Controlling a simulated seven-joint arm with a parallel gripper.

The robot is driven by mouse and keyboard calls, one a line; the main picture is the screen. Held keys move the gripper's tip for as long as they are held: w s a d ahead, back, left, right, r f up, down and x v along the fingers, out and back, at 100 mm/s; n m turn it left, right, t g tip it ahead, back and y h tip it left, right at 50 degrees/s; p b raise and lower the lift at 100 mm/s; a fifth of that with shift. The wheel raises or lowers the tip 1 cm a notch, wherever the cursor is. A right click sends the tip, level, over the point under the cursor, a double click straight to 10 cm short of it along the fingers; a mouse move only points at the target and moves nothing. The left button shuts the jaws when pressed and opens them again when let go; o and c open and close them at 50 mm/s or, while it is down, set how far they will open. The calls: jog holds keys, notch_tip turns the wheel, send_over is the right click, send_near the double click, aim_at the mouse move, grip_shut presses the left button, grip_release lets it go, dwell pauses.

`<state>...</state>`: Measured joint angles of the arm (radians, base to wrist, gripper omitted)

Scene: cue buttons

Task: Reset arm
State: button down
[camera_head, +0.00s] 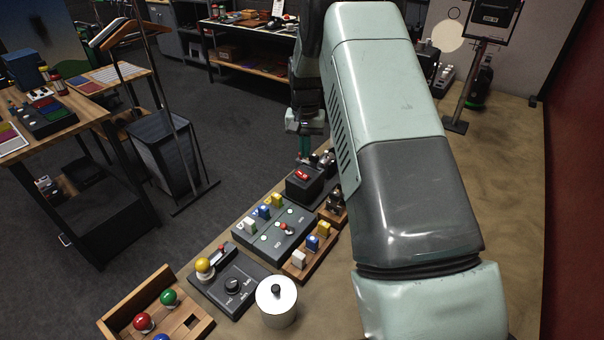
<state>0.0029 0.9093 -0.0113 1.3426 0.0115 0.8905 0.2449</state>
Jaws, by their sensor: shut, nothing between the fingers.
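My arm fills the centre and right of the head view, raised over the worktop. My gripper (304,142) hangs at the upper middle, pointing down above the black box with a red switch (303,174). Its fingers are small and partly hidden by the arm; they are shut and hold nothing. A grey panel with coloured blocks and small round buttons (268,238) lies in front of that box. A dark control box (234,284) with a knob and a yellow ball-topped lever (205,267) lies nearer to the left.
A wooden tray with coloured knobs (192,305) lies at the bottom left. A white lidded canister (277,303) stands beside the control box. A wooden block rack (317,257) lies along the panel's right side. Bare worktop (500,160) shows right of my arm.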

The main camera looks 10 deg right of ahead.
jog(key=shift+r, duration=0.1)
jog(key=s+r+n+t, duration=0.1)
jog(key=s+r, duration=0.4)
jog(key=r, duration=0.3)
jog(key=s+a+r+t, duration=0.1)
jog(key=s+r, duration=0.5)
jog(key=r, duration=0.2)
jog(key=s+r+n+t, duration=0.1)
jog(key=s+r, duration=0.4)
jog(key=r, duration=0.4)
jog(key=s+r+n+t, duration=0.1)
jog(key=s+r+t, duration=0.1)
jog(key=s, duration=2)
jog(key=shift+s+r+t, duration=0.25)
jog(key=shift+s+t, duration=0.05)
